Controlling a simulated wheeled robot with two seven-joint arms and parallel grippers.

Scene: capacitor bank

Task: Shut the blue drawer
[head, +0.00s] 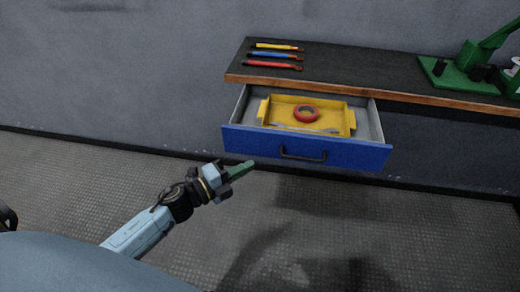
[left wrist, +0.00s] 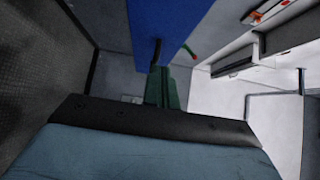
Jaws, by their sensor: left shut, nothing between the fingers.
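The blue drawer (head: 340,154) is pulled out from under the dark bench. Its blue front has a dark handle (head: 303,154). Inside it lies a yellow tray (head: 340,118) with a red ring-shaped roll (head: 306,114) and a metal wrench-like tool. My left gripper (head: 250,164) is shut and empty. In the head view it appears just below the left part of the drawer front; I cannot tell whether it touches. In the left wrist view the green fingers (left wrist: 161,88) are together, close to the blue front (left wrist: 165,28). My right gripper is not in view.
The bench top (head: 350,72) has a wooden edge above the drawer. Yellow, blue and red pen-like tools (head: 275,55) lie at its left end. A green press-like device (head: 468,70) stands at the right. The floor before the drawer is clear.

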